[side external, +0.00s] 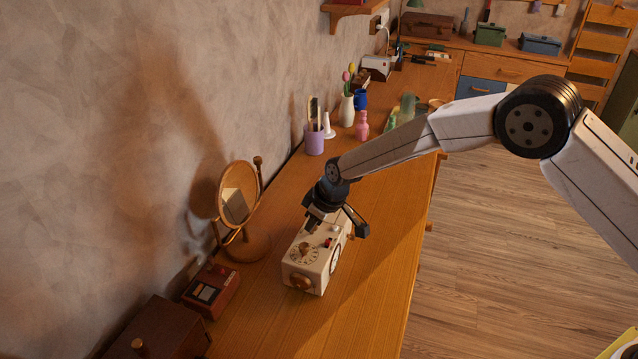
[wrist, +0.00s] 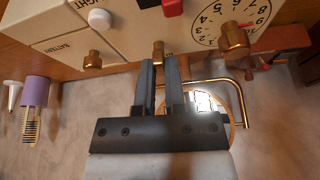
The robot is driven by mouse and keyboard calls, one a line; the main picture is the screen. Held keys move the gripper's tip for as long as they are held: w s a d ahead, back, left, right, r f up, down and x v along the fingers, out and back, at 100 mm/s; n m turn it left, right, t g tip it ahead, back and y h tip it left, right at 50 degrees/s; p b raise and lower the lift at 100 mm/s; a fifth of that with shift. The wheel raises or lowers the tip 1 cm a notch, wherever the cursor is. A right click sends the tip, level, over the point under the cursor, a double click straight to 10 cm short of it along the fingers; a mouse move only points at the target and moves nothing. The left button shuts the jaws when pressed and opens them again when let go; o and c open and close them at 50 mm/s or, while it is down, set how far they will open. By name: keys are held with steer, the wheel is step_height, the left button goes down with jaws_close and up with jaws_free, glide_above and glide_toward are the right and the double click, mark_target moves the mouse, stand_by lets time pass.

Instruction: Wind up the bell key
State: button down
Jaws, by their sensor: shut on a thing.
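A cream clock box (side external: 318,255) stands on the wooden counter, with a dial, a red button and brass fittings. It fills the top of the wrist view (wrist: 125,30), upside down. There, brass knobs show at left (wrist: 92,60) and right (wrist: 235,38). A middle brass key (wrist: 158,50) sits between my fingertips. My gripper (wrist: 160,64) is shut on this middle key; no label for it is readable. In the side view my gripper (side external: 325,217) is at the box's far end, and the key is hidden.
A round mirror (side external: 240,192) stands left of the box, near a red device (side external: 210,290) and brown box (side external: 155,330). A purple cup (side external: 314,140), white vase (side external: 347,110) and pink bottle (side external: 362,127) stand behind. The counter right of the box is clear.

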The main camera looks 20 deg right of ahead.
mark_target(310, 244)
steer(key=shift+a+m+t+h, duration=0.1)
steer(key=shift+m+t+h, duration=0.35)
steer(key=shift+m, duration=1.2)
steer(key=shift+a+m+t+h, duration=0.1)
steer(key=shift+m+h, duration=0.65)
steer(key=shift+m, duration=0.9)
steer(key=shift+m+g+h, duration=0.2)
steer(key=shift+m+h, duration=0.45)
steer(key=shift+m, duration=1.05)
steer(key=shift+m+g+h, duration=0.15)
steer(key=shift+m+h, duration=0.5)
steer(key=shift+m, duration=1.05)
steer(key=c, duration=0.7)
jaws_free()
steer(key=shift+r, duration=0.1)
steer(key=v, duration=0.7)
steer(key=shift+r, duration=0.25)
steer(key=shift+a, duration=0.1)
